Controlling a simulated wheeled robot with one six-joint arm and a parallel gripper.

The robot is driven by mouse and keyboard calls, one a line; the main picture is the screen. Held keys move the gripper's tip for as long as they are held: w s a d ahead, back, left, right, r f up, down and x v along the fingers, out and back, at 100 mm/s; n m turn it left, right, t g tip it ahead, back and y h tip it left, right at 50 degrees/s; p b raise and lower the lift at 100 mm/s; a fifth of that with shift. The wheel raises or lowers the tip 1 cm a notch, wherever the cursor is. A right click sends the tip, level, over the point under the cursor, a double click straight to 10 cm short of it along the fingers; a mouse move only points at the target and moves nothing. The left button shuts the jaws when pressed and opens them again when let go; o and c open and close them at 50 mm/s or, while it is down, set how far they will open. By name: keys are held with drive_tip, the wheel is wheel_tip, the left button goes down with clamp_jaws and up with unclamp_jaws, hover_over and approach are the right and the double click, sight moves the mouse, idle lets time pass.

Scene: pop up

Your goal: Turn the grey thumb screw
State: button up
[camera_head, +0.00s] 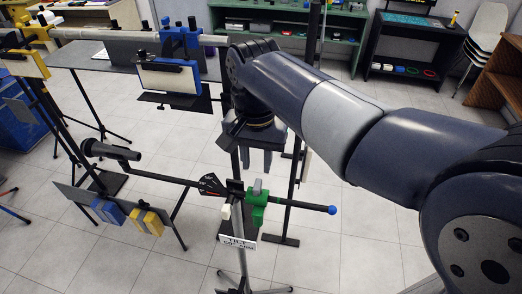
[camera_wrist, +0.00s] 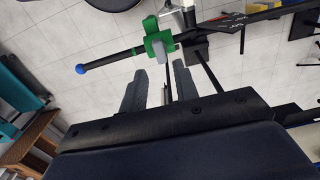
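A green clamp (camera_head: 256,207) sits on a black tilt arm that ends in a blue ball (camera_head: 332,210). The clamp also shows in the wrist view (camera_wrist: 154,40). There, a small grey piece on its near side, seemingly the grey thumb screw (camera_wrist: 166,47), points toward my gripper. In the head view I cannot make out the screw clearly. My gripper (camera_head: 256,163) hangs pointing down, above and apart from the clamp. In the wrist view its two grey fingers (camera_wrist: 160,85) are spread with nothing gripped between them.
A sign reading "TILT" (camera_head: 238,242) hangs below the clamp. A black upright pole (camera_head: 297,180) stands close to the right of my gripper. A blue clamp (camera_head: 181,43) with a panel is on the rail behind.

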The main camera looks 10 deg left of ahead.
sight(257, 184)
wheel_tip(257, 184, down, 5)
drive_tip(key=b, duration=0.4)
drive_tip(key=shift+f, duration=0.1)
drive_tip(key=shift+w+f+b, duration=0.1)
drive_tip(key=shift+f+b, duration=0.3)
drive_tip(key=shift+f, duration=0.55)
drive_tip(key=c, duration=0.6)
drive_tip(key=n, duration=1.7)
drive_tip(key=shift+r, duration=0.1)
drive_tip(key=o, duration=0.8)
drive_tip(key=shift+n, duration=0.3)
drive_tip(key=shift+o, duration=0.2)
wheel_tip(257, 184, up, 11)
